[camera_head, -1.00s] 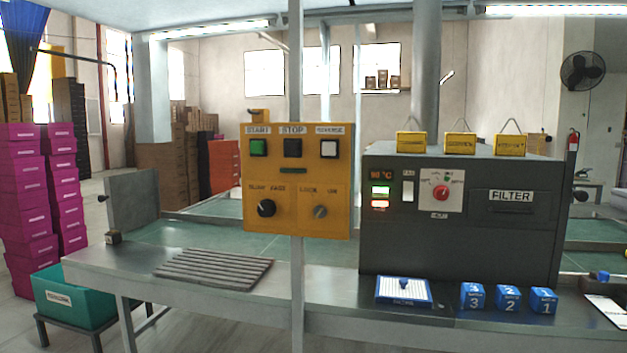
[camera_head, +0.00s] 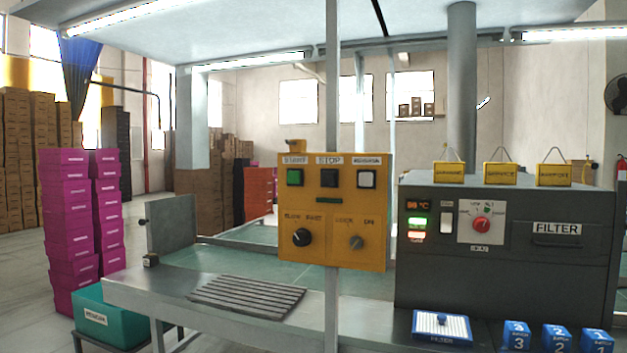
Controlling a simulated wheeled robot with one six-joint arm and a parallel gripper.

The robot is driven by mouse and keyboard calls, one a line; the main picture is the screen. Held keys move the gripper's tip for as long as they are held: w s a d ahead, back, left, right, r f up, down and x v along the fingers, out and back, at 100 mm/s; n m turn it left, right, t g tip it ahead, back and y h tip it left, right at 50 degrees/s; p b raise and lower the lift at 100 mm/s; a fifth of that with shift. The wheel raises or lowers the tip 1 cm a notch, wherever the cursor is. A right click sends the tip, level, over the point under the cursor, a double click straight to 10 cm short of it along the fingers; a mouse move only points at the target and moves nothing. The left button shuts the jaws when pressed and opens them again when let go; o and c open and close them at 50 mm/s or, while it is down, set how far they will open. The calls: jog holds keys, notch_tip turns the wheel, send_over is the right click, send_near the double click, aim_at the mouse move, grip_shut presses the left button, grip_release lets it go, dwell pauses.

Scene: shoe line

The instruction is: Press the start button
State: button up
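The green start button (camera_head: 294,177) sits at the upper left of a yellow control box (camera_head: 333,248) on a grey post, under a START label. To its right are a dark button (camera_head: 329,178) under STOP and a white button (camera_head: 366,179) under a third label. Below them are a dark slow/fast knob (camera_head: 302,237) and a lock/on key switch (camera_head: 356,242). My gripper is not in view.
A dark grey machine (camera_head: 510,270) stands right of the box. A steel table (camera_head: 150,290) with a ribbed mat (camera_head: 246,296) and blue numbered blocks (camera_head: 557,338) runs in front. Pink boxes (camera_head: 72,230) and a teal bin (camera_head: 105,318) stand at left.

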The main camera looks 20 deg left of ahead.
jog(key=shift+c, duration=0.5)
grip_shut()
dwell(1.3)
